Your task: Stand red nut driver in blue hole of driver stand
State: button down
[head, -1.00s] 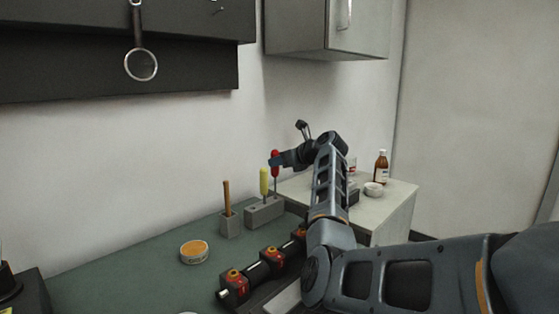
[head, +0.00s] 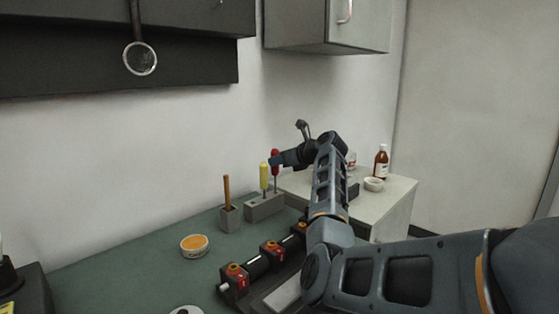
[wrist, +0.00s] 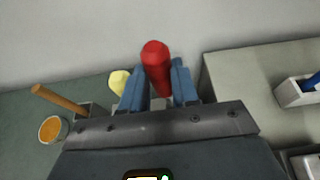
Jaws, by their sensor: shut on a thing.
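My gripper (wrist: 157,88) is shut on the red handle of the red nut driver (wrist: 156,62), which stands roughly upright between the blue fingers. In the head view, the red nut driver (head: 275,156) is over the right part of the grey driver stand (head: 259,209). Its thin shaft points down to the stand's top. I cannot tell whether the tip is in a hole. The blue hole's marking cannot be made out. A yellow-handled driver (head: 264,176) stands upright in the stand, just left of the red one; its handle also shows in the wrist view (wrist: 119,82).
A small grey holder (head: 229,219) with a wooden-handled tool (head: 227,190) stands left of the stand. An orange-topped tin (head: 194,245) and a black rack with red-and-yellow parts (head: 270,250) are nearer. A pale cabinet (head: 397,195) with a brown bottle (head: 381,163) is at right.

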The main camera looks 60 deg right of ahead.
aim_at(278, 169)
jog(key=shift+f, duration=1.6)
jog(key=c, duration=0.8)
grip_release()
jog(key=shift+o, duration=0.5)
jog(key=o, duration=0.4)
jog(key=shift+a, duration=0.1)
